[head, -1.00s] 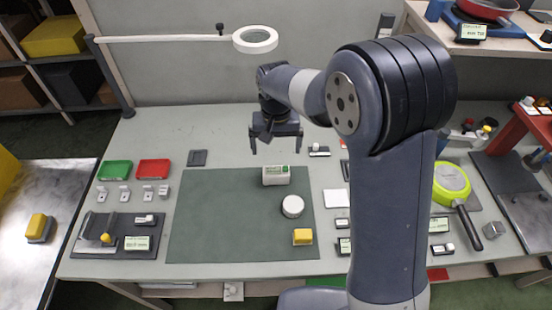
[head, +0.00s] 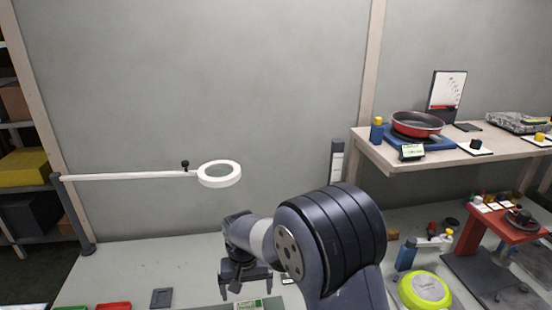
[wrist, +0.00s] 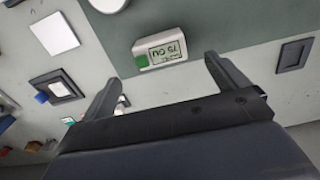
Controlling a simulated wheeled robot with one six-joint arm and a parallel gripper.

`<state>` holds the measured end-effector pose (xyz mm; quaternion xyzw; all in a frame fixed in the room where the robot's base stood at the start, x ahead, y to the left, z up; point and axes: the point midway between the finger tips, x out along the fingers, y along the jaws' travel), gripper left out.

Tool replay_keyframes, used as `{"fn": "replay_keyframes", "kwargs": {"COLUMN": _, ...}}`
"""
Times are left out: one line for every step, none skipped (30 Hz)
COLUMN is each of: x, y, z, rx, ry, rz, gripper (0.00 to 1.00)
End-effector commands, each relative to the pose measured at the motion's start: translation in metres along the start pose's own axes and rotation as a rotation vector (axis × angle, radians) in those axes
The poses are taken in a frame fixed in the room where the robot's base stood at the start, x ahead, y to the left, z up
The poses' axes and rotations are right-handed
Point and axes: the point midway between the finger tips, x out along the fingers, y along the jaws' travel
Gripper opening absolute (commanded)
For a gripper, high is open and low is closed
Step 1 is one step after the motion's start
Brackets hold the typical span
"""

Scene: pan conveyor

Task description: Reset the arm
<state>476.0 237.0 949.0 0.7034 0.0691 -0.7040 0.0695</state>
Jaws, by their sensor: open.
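My gripper (head: 247,284) is open and empty above the workbench in the head view. In the wrist view my gripper (wrist: 160,75) shows two dark fingers spread apart, with nothing between them. A white box with a small display (wrist: 160,50) lies on the green mat beyond the fingertips, apart from them. In the head view only the top of this box (head: 250,304) shows at the bottom edge. My arm is bent, with its large joint in front of the bench.
A ring lamp (head: 219,183) on a white arm hangs left of my arm. A raised shelf (head: 372,152) holds a red pan (head: 418,124). A red stand (head: 500,221) is at the far right.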

Motion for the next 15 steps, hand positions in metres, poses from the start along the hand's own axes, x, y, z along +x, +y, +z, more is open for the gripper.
{"fn": "replay_keyframes", "kwargs": {"x": 0.011, "y": 0.000, "z": 0.001, "rx": 0.000, "ry": -0.005, "rz": 0.002, "gripper": 0.94}}
{"fn": "replay_keyframes", "kwargs": {"x": 0.017, "y": 0.000, "z": 0.001, "rx": 0.000, "ry": -0.005, "rz": 0.002, "gripper": 0.94}}
{"fn": "replay_keyframes", "kwargs": {"x": 0.025, "y": 0.000, "z": 0.001, "rx": 0.000, "ry": -0.005, "rz": 0.002, "gripper": 0.94}}
{"fn": "replay_keyframes", "kwargs": {"x": 0.031, "y": 0.000, "z": 0.001, "rx": 0.000, "ry": -0.004, "rz": 0.001, "gripper": 0.94}}
{"fn": "replay_keyframes", "kwargs": {"x": 0.037, "y": 0.000, "z": 0.001, "rx": 0.000, "ry": -0.005, "rz": 0.002, "gripper": 0.94}}
{"fn": "replay_keyframes", "kwargs": {"x": 0.044, "y": 0.000, "z": 0.001, "rx": 0.000, "ry": -0.004, "rz": 0.001, "gripper": 0.94}}
{"fn": "replay_keyframes", "kwargs": {"x": 0.050, "y": 0.000, "z": 0.001, "rx": 0.000, "ry": -0.005, "rz": 0.002, "gripper": 0.94}}
{"fn": "replay_keyframes", "kwargs": {"x": 0.055, "y": 0.000, "z": 0.001, "rx": 0.000, "ry": -0.004, "rz": 0.001, "gripper": 0.94}}
{"fn": "replay_keyframes", "kwargs": {"x": 0.062, "y": 0.000, "z": 0.001, "rx": 0.000, "ry": -0.004, "rz": 0.001, "gripper": 0.94}}
{"fn": "replay_keyframes", "kwargs": {"x": 0.068, "y": 0.000, "z": 0.001, "rx": 0.000, "ry": -0.002, "rz": 0.001, "gripper": 0.94}}
{"fn": "replay_keyframes", "kwargs": {"x": 0.072, "y": 0.000, "z": 0.000, "rx": 0.000, "ry": 0.000, "rz": 0.000, "gripper": 0.94}}
{"fn": "replay_keyframes", "kwargs": {"x": 0.059, "y": 0.000, "z": -0.001, "rx": 0.000, "ry": 0.004, "rz": -0.001, "gripper": 0.94}}
{"fn": "replay_keyframes", "kwargs": {"x": 0.058, "y": 0.000, "z": -0.001, "rx": 0.000, "ry": 0.006, "rz": -0.002, "gripper": 0.94}}
{"fn": "replay_keyframes", "kwargs": {"x": 0.055, "y": 0.000, "z": -0.001, "rx": 0.000, "ry": 0.004, "rz": -0.001, "gripper": 0.94}}
{"fn": "replay_keyframes", "kwargs": {"x": 0.051, "y": 0.000, "z": -0.001, "rx": 0.000, "ry": 0.004, "rz": -0.001, "gripper": 0.94}}
